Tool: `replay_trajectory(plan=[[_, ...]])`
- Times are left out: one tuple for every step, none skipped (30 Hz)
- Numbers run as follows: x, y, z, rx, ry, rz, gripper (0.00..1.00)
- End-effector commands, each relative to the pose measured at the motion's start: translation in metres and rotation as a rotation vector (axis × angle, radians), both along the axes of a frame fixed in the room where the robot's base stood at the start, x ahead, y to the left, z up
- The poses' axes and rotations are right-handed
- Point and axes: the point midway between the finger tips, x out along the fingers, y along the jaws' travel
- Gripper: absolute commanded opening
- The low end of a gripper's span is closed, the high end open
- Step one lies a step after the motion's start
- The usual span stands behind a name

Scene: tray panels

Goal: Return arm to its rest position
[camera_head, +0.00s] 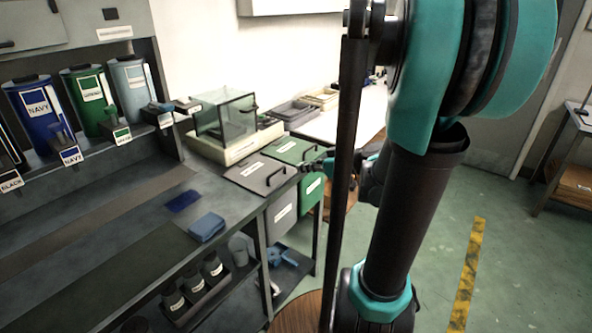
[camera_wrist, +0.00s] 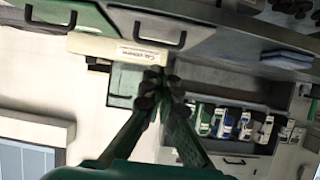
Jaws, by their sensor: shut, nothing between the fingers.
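My arm (camera_head: 415,205), teal and dark grey, stands in the right half of the head view and bends down in front of the column. My gripper (camera_head: 312,167) shows small and dark beyond the arm, by the lidded bins; it looks close to the green bin's handle, but I cannot tell the gap. In the wrist view my gripper (camera_wrist: 160,84) has its two fingers converging to meet at the tips, with nothing between them. The wrist view is turned nearly upside down.
A grey bin (camera_head: 284,214) and a green bin (camera_head: 314,193) with handled lids stand at the bench end. A glass box (camera_head: 225,122) stands behind them. Labelled canisters (camera_head: 92,97) line the shelf at left. Green floor with a yellow stripe (camera_head: 467,275) is open at right.

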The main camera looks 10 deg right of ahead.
Motion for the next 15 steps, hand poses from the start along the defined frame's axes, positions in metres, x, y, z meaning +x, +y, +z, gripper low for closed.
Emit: replay_trajectory(plan=[[-0.003, -0.003, 0.002, 0.001, 0.000, -0.003, 0.00], [-0.004, -0.005, 0.003, 0.002, 0.000, -0.002, 0.00], [-0.005, -0.006, 0.005, 0.003, -0.001, -0.002, 0.00], [-0.006, -0.006, 0.005, 0.004, -0.001, -0.002, 0.00], [-0.007, -0.006, 0.005, 0.004, 0.001, -0.002, 0.00], [-0.009, -0.006, 0.004, 0.002, 0.010, -0.003, 0.00], [-0.011, -0.005, 0.002, 0.001, 0.023, -0.004, 0.00], [-0.014, -0.003, -0.001, -0.001, 0.042, -0.006, 0.00], [-0.019, 0.000, -0.008, -0.006, 0.079, -0.013, 0.00], [-0.025, 0.003, -0.014, -0.012, 0.114, -0.020, 0.00], [-0.031, 0.006, -0.021, -0.020, 0.156, -0.029, 0.00], [-0.040, 0.010, -0.033, -0.034, 0.219, -0.050, 0.00], [-0.049, 0.012, -0.042, -0.046, 0.269, -0.069, 0.00], [-0.057, 0.013, -0.052, -0.061, 0.321, -0.092, 0.00], [-0.070, 0.014, -0.065, -0.084, 0.389, -0.129, 0.00]])
